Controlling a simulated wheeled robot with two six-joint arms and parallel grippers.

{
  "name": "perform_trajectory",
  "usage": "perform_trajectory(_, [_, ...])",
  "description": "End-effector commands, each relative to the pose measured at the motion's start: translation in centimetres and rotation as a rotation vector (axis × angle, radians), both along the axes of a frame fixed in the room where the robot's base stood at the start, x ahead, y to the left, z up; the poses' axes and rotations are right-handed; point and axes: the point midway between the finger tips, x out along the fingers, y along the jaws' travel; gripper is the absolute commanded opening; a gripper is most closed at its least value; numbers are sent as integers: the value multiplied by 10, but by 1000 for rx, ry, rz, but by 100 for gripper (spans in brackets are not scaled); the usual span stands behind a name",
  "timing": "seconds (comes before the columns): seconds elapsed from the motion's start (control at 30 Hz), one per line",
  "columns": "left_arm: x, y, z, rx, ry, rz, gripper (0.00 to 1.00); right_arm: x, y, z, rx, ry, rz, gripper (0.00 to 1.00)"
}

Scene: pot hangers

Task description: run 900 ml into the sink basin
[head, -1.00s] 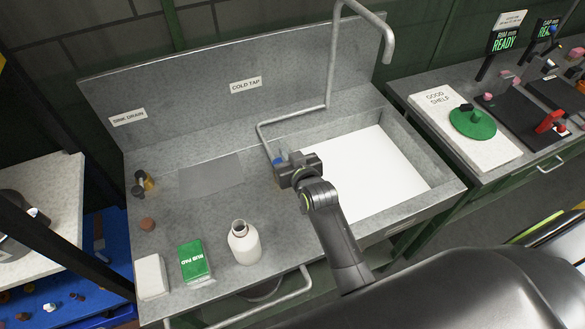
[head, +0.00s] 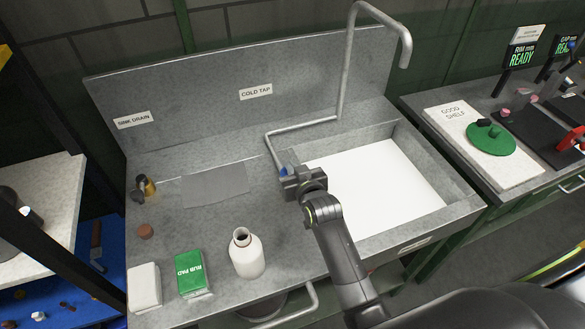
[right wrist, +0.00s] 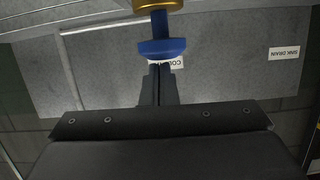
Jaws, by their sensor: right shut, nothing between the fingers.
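The sink basin (head: 428,152) is a grey rectangular trough with a bright white flat area inside; I cannot tell whether that is floor or liquid. The grey tap pipe (head: 346,75) rises behind it, and its hooked spout (head: 405,52) ends high at the basin's far side. No stream shows below the spout. A small blue tap handle (head: 284,171) is left of the basin, partly hidden by my right gripper (head: 289,180). In the right wrist view the blue handle (right wrist: 162,46) is just beyond my shut, empty fingers (right wrist: 160,70); contact is unclear. My left gripper is out of view.
A white bottle (head: 247,256), a green rub pad box (head: 192,274) and a white block (head: 144,288) stand along the counter's front left. A brass fitting (head: 150,186) sits near the sink drain label (head: 133,120). The good shelf (head: 455,135) is at right.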

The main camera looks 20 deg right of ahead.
Motion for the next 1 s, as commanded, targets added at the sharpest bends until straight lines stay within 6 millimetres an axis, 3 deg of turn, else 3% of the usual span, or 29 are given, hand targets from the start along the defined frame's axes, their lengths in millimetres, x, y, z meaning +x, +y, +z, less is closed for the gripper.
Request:
perform_trajectory(0.13, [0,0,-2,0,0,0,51,0,0,-3,0,1,0,0])
perform_trajectory(0.37, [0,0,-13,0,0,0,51,0,0,-29,0,3,0,0])
perform_trajectory(1.0, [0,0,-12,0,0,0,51,-1,0,-30,0,9,0,0])
